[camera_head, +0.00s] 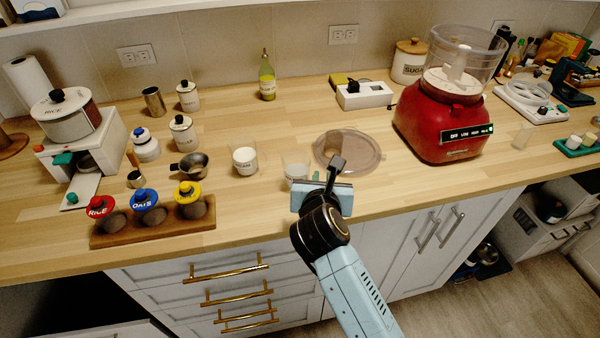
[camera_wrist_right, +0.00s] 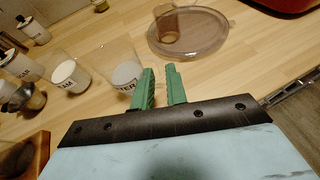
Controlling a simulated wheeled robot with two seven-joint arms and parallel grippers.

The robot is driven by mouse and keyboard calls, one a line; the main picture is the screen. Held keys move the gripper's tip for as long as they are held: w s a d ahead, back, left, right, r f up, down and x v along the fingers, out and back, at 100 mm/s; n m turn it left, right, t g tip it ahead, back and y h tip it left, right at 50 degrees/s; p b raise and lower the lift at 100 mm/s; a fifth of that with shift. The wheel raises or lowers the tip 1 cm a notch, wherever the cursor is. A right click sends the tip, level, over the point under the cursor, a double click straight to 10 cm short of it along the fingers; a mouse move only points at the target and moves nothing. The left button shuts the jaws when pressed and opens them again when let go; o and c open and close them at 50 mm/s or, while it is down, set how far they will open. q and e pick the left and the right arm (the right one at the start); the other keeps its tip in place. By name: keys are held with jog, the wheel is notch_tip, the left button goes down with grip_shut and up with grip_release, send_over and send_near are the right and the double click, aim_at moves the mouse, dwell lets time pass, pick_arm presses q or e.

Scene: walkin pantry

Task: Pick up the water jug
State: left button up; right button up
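The water jug (camera_wrist_right: 124,72) is a clear container whose label shows the letters "TER" in the right wrist view. It stands upright on the wooden counter. In the head view the jug (camera_head: 296,169) is partly hidden by my right gripper (camera_head: 312,179). In the right wrist view my right gripper (camera_wrist_right: 160,76) has two green fingers apart with nothing between them. The jug is just beyond and to the left of the fingers; I cannot tell whether they touch it. My left gripper is not in view.
A clear round tray (camera_head: 372,157) with a brownish clear cup (camera_wrist_right: 166,24) lies behind the gripper. A white-filled cup (camera_head: 244,160) stands left of the jug. A red food processor (camera_head: 440,125) is at the right.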

aim_at(323, 172)
jog(key=shift+f+b+x, duration=0.15)
jog(key=shift+b+x, duration=0.05)
jog(key=shift+x, duration=1.1)
jog(key=shift+f+b+x, duration=0.1)
jog(key=shift+b+x, duration=0.1)
jog(key=shift+x, duration=1.15)
jog(key=shift+s, duration=0.1)
grip_shut()
jog(key=shift+r, duration=0.2)
